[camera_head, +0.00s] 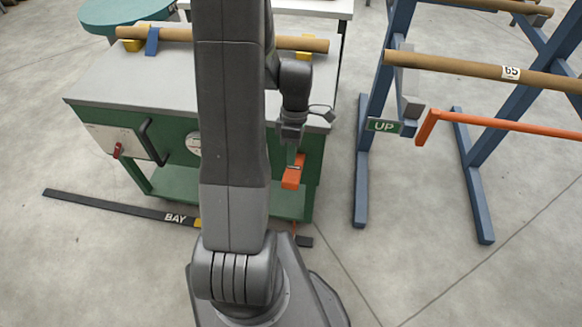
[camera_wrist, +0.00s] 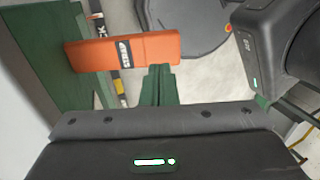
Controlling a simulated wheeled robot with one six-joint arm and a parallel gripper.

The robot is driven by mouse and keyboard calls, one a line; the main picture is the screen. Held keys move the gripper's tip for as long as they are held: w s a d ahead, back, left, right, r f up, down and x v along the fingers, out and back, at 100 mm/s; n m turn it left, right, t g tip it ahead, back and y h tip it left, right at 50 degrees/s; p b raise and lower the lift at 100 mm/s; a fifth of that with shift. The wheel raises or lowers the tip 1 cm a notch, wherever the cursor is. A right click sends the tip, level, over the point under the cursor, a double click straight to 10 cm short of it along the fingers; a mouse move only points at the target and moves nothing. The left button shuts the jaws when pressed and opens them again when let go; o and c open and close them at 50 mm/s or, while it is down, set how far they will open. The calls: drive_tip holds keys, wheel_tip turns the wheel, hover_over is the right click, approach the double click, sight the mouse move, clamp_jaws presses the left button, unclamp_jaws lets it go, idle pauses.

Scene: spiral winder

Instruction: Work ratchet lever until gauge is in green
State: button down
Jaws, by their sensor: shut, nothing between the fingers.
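The ratchet lever shows as an orange block-like handle (camera_head: 293,173) at the right end of the green bench. In the wrist view the orange handle (camera_wrist: 100,53) has a dark label. My gripper (camera_head: 292,154) hangs just above the handle with its fingers pointing down. In the wrist view my shut fingers (camera_wrist: 158,72) end at the handle's edge, with nothing between them; I cannot tell whether they touch it. A pale round dial (camera_head: 194,143), likely the gauge, sits on the bench front. My arm partly covers it, and its needle and green zone are unreadable.
The green bench (camera_head: 125,85) has a grey top bearing a long brown roll (camera_head: 300,43). A white panel (camera_head: 112,142) with a red knob and black handle is on its front. A blue rack (camera_head: 362,160) with an orange bar (camera_head: 510,125) stands right. Floor between is clear.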

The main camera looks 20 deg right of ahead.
sight(290, 177)
drive_tip(key=shift+x, duration=2.05)
drive_tip(key=shift+f, duration=0.1)
drive_tip(key=f+b, duration=0.1)
drive_tip(key=b, duration=0.1)
drive_tip(key=s+f+t+b, duration=0.1)
drive_tip(key=b, duration=0.1)
drive_tip(key=shift+a+h, duration=0.35)
drive_tip(key=shift+h, duration=0.05)
drive_tip(key=f+t+b, duration=0.1)
drive_tip(key=b, duration=0.1)
drive_tip(key=f+t+h+b, duration=0.1)
drive_tip(key=b, duration=0.1)
drive_tip(key=s+f+b, duration=0.1)
drive_tip(key=b, duration=0.1)
drive_tip(key=shift+s+a+f+t, duration=0.1)
drive_tip(key=shift+a+f+t, duration=0.15)
drive_tip(key=shift+a+t, duration=0.15)
drive_tip(key=f+b, duration=0.1)
drive_tip(key=b, duration=0.1)
drive_tip(key=f+t+h+b, duration=0.1)
drive_tip(key=b, duration=0.1)
drive_tip(key=f+t+b, duration=0.1)
drive_tip(key=b, duration=0.1)
drive_tip(key=shift+s+a+f+h, duration=0.1)
drive_tip(key=shift+s+f+h, duration=0.15)
drive_tip(key=shift+s+h, duration=0.05)
drive_tip(key=shift+s+a+f, duration=0.1)
drive_tip(key=shift+s+f, duration=0.05)
drive_tip(key=shift+f, duration=0.05)
